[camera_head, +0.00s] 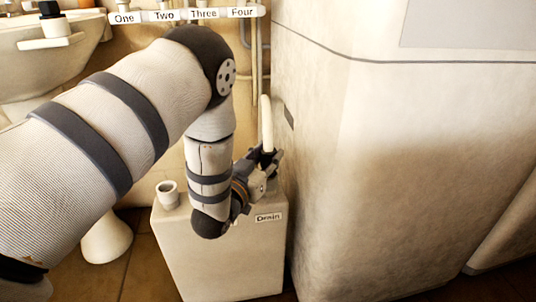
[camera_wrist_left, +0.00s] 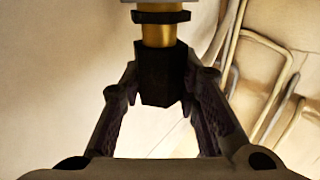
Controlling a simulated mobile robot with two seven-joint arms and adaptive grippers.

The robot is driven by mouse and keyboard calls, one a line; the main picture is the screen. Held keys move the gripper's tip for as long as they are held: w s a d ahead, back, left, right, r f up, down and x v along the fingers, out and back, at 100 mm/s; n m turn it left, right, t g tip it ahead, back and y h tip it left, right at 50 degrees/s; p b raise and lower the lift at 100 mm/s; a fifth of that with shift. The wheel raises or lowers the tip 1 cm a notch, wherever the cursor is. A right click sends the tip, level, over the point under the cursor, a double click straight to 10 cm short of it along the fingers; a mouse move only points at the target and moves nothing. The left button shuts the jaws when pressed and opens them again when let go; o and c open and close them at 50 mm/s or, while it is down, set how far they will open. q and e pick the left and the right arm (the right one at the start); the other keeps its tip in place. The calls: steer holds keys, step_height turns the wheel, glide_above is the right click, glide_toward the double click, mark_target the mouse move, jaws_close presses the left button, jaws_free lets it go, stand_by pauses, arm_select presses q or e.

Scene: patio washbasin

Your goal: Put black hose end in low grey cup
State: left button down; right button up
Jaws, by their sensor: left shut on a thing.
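My left gripper (camera_head: 270,160) is shut on the black hose end (camera_wrist_left: 162,75), which shows between its two fingers in the left wrist view. A brass collar (camera_wrist_left: 159,36) and a black ring sit above the black end. In the head view a pale upright length of hose (camera_head: 266,122) rises from the gripper; the black end is mostly hidden there by the fingers. The low grey cup (camera_head: 168,194) stands open and upright on the left of the box top. The gripper is right of the cup and apart from it, above the box's right side. My right gripper is not in view.
The pale box (camera_head: 215,255) carries a "Drain" label (camera_head: 268,217) at its upper right. A large pale cabinet (camera_head: 390,170) stands close on the right. A rail labelled One to Four (camera_head: 185,15) and a white basin (camera_head: 45,60) are behind. Pipes run down the back wall.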

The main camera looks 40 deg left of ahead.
arm_select(q)
steer(key=shift+f, duration=0.3)
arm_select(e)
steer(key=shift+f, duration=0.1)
arm_select(q)
steer(key=c, duration=1.5)
jaws_free()
steer(key=p+v, duration=0.5)
steer(key=v, duration=0.6)
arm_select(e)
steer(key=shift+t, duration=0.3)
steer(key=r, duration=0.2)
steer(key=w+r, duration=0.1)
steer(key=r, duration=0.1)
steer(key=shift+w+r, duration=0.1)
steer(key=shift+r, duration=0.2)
